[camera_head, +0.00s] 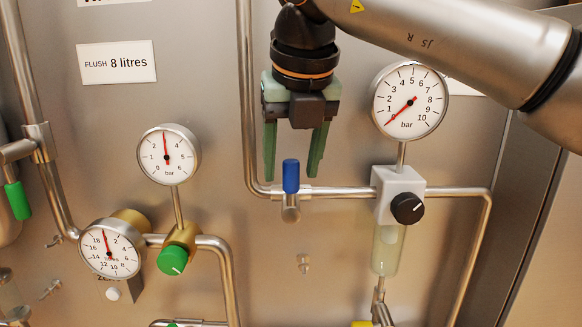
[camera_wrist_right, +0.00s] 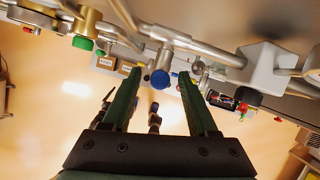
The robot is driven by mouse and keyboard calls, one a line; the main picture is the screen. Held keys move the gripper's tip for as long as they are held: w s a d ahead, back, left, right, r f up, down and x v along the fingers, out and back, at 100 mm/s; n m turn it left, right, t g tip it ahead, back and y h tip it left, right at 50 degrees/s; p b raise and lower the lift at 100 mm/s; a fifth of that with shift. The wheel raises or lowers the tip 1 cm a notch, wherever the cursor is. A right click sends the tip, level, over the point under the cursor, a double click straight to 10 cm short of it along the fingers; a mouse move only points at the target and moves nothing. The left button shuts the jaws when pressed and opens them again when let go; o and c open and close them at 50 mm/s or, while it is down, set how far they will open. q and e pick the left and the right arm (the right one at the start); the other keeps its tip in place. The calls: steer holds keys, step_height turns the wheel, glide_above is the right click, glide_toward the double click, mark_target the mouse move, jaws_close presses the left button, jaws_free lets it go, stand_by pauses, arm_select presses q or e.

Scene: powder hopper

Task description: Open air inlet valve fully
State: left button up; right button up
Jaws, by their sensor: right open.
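A valve with a blue handle (camera_head: 291,176) sits on the horizontal steel pipe left of the white regulator. The handle stands upright, across the pipe, and no label shows beside it. My right gripper (camera_head: 293,164) points down over it, with its green fingers spread on either side of the handle. In the right wrist view the blue handle end (camera_wrist_right: 160,79) shows between the fingertips of the open gripper (camera_wrist_right: 158,74). No clear contact shows. My left gripper is not in view.
A white regulator (camera_head: 398,187) with a black knob (camera_head: 407,208) and a gauge (camera_head: 409,101) stands right of the valve. Left are a green knob (camera_head: 173,260), two gauges and a vertical pipe (camera_head: 246,90). The steel panel lies behind.

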steer(key=shift+w+f, duration=0.3)
steer(key=shift+f, duration=0.3)
jaws_close()
stand_by(1.1)
